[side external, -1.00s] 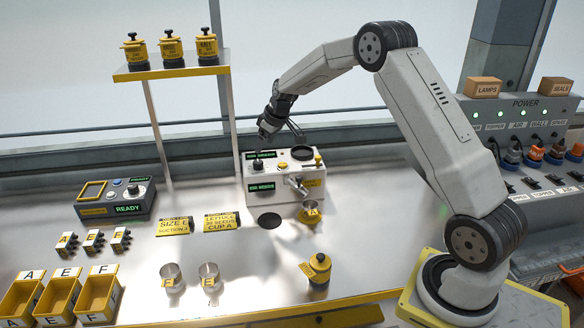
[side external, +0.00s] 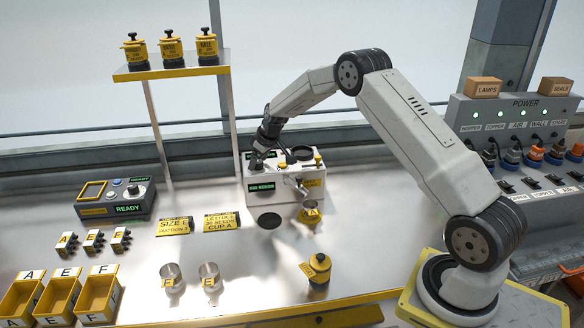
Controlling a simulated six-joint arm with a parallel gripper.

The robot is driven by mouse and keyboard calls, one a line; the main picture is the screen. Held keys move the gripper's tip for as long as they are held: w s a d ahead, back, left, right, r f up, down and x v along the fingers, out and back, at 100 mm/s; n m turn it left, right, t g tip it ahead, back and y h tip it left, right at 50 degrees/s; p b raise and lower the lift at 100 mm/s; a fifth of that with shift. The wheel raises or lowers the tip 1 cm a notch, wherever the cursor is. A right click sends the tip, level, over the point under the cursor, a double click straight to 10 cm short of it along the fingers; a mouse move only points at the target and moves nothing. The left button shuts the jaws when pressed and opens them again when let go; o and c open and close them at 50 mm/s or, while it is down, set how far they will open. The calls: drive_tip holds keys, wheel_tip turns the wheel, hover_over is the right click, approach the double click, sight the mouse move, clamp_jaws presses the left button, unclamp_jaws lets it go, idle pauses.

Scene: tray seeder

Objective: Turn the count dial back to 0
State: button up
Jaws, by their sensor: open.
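The white seed counter (side external: 285,204) stands at the middle of the bench. Its front display (side external: 261,188) glows green with a seed count whose digits are too small to read surely. My gripper (side external: 256,161) points down at the left part of the counter's top, its jaws open. It is right at the dark knob there, which looks like the count dial. The gripper mostly hides this knob, so I cannot tell its setting or whether the fingers touch it.
A yellow jar (side external: 319,270) and two metal cups (side external: 171,278) (side external: 210,277) stand in front. A control box (side external: 116,199) reading READY is at left. Size and lettuce signs (side external: 174,226) (side external: 222,222) lie between.

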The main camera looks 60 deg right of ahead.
clamp_jaws()
drive_tip(key=shift+n+y, duration=0.3)
drive_tip(key=shift+n, duration=0.3)
drive_tip(key=shift+d+n+y, duration=0.1)
drive_tip(key=shift+n+y, duration=0.3)
drive_tip(key=shift+n, duration=0.8)
drive_tip(key=n, duration=0.2)
drive_tip(key=n+g+y, duration=0.1)
drive_tip(key=n, duration=0.1)
drive_tip(key=shift+f+y, duration=0.1)
drive_tip(key=shift+y, duration=0.2)
drive_tip(key=n+g, duration=0.1)
drive_tip(key=n, duration=0.1)
drive_tip(key=n+g, duration=0.1)
drive_tip(key=n, duration=0.2)
drive_tip(key=shift+w+d+y, duration=0.1)
drive_tip(key=shift+y, duration=0.3)
drive_tip(key=shift+n+g, duration=0.7)
drive_tip(key=shift+n, duration=1.4)
